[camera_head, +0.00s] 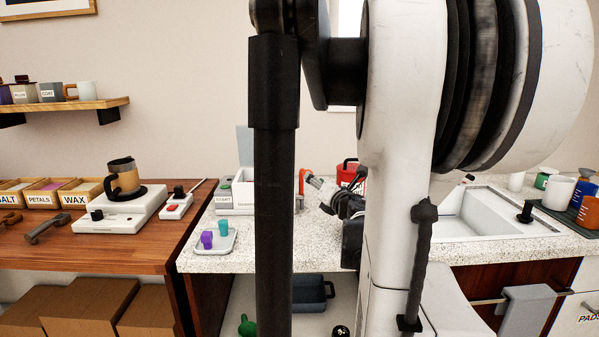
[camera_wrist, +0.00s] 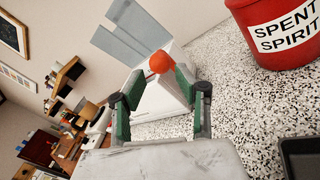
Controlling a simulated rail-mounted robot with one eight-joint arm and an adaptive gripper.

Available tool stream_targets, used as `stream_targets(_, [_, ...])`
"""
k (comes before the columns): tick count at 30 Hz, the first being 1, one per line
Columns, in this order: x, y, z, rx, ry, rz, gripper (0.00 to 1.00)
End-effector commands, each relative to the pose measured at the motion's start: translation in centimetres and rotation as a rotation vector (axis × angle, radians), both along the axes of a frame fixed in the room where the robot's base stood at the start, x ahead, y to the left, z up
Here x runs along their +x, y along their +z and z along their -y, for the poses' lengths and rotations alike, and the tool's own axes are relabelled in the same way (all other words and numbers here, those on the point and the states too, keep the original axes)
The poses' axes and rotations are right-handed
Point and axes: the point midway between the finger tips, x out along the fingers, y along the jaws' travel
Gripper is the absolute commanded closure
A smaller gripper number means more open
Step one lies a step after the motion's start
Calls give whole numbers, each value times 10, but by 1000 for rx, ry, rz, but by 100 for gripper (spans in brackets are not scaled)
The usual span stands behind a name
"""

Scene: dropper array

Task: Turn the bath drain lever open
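The drain lever, with an orange-red ball knob (camera_wrist: 160,62), stands at the near corner of a white bath unit (camera_wrist: 160,100). The lever also shows as a red-orange piece (camera_head: 301,174) in the head view. My gripper (camera_wrist: 160,72) has its green-padded fingers spread, with the knob between or just beyond the tips. A gap shows on the knob's left; contact on the right cannot be told. In the head view my gripper (camera_head: 314,184) points left toward the lever. The bath unit (camera_head: 238,198) is partly hidden by my black arm part. The lever's lower part is hidden.
A red container labelled SPENT SPIRIT (camera_wrist: 280,32) stands close on the right in the wrist view. Raised grey lid panels (camera_wrist: 130,32) stand behind the bath. A small tray (camera_head: 220,247) with purple and teal pieces lies in front. Speckled counter (camera_wrist: 235,85) is clear between bath and container.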

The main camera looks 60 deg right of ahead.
Motion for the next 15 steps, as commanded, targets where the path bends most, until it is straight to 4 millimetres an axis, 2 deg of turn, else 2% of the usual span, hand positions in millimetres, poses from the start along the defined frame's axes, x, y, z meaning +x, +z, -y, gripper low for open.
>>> stream_targets(9, [52, -1, 33, 2, 1, 1, 68])
stream_targets(15, [77, -1, 49, 2, 0, 1, 68])
